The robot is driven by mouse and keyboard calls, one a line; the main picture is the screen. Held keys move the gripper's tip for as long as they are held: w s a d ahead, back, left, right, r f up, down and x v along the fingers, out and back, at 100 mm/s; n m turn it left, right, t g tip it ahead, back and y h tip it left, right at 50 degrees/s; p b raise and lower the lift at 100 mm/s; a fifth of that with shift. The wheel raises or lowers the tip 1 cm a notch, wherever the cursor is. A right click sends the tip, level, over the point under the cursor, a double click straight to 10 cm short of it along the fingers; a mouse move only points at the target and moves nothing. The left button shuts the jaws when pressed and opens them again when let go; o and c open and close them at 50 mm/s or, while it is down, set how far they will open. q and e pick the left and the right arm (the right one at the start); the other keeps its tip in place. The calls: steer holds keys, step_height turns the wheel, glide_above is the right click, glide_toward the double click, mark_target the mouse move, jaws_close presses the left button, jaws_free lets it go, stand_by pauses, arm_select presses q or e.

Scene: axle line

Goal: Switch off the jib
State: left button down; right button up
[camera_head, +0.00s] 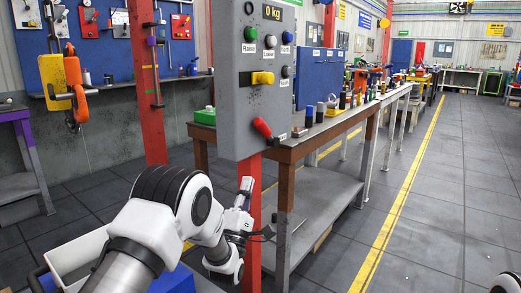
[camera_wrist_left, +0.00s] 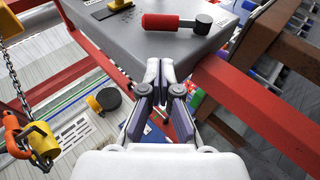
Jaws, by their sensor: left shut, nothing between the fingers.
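The grey control box (camera_head: 240,85) carries a "0 kg" display, several round buttons, a yellow switch (camera_head: 263,78) and a red-handled lever (camera_head: 262,128) low on its face. In the left wrist view the red lever (camera_wrist_left: 172,22) lies across the box face (camera_wrist_left: 140,45), with its dark round end to the right. My left gripper (camera_head: 266,234) is below the box in the head view. Its shut, empty fingertips (camera_wrist_left: 160,68) are at the box's lower edge, apart from the lever. The yellow-orange hook (camera_head: 62,85) hangs at the left. My right gripper is out of view.
A red post (camera_head: 253,185) stands under the box. A workbench (camera_head: 325,125) with bottles and small parts runs behind it to the right. A tool board (camera_head: 95,40) is on the left wall. The floor right of the yellow line (camera_head: 405,190) is clear.

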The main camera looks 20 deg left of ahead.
arm_select(q)
glide_toward(260, 132)
steer(key=x, duration=0.7)
steer(key=shift+r, duration=0.15)
stand_by(0.3)
